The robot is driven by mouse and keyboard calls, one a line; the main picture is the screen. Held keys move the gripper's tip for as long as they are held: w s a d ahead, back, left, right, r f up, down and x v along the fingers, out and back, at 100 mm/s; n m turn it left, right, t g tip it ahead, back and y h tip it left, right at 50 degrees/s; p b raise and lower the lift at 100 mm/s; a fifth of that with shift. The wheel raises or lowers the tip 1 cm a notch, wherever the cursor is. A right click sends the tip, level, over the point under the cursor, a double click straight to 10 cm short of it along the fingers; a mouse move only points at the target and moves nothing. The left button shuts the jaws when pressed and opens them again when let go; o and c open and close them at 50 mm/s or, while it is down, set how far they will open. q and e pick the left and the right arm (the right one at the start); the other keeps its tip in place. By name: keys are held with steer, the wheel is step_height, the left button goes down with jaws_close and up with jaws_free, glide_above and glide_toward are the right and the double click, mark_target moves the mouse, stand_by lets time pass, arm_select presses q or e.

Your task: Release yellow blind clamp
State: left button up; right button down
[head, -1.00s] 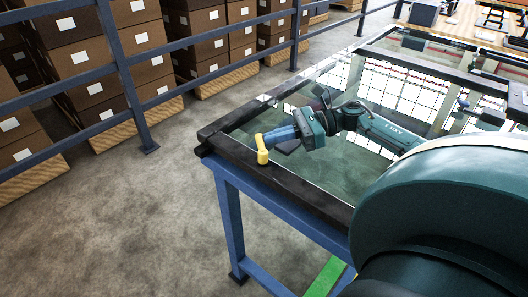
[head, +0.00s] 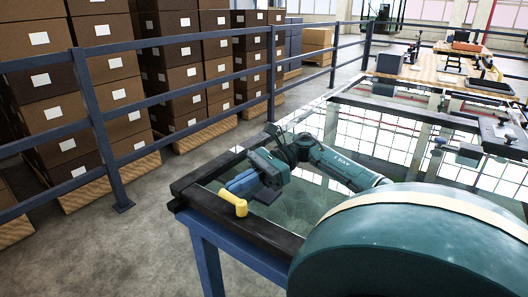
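The yellow blind clamp (head: 234,202) sits on the near left part of the glass table's dark frame, close to the corner. Its short handle slants from upper left to a thicker end at lower right. My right gripper (head: 236,184) reaches in from the right over the glass, its blue fingers pointing left just behind the clamp. The fingertips look very near the clamp's upper end; whether they touch it I cannot tell. The gap between the fingers is not clear at this size. My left gripper is not in view.
The glass-topped table has a dark frame (head: 264,234) and blue legs (head: 208,268). Blue railing (head: 104,135) and stacked brown boxes (head: 102,65) stand to the left, with bare floor between. A wooden workbench (head: 433,67) with tools is at the back right.

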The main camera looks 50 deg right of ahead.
stand_by(0.7)
steer(key=v, duration=1.3)
steer(key=shift+b, duration=0.4)
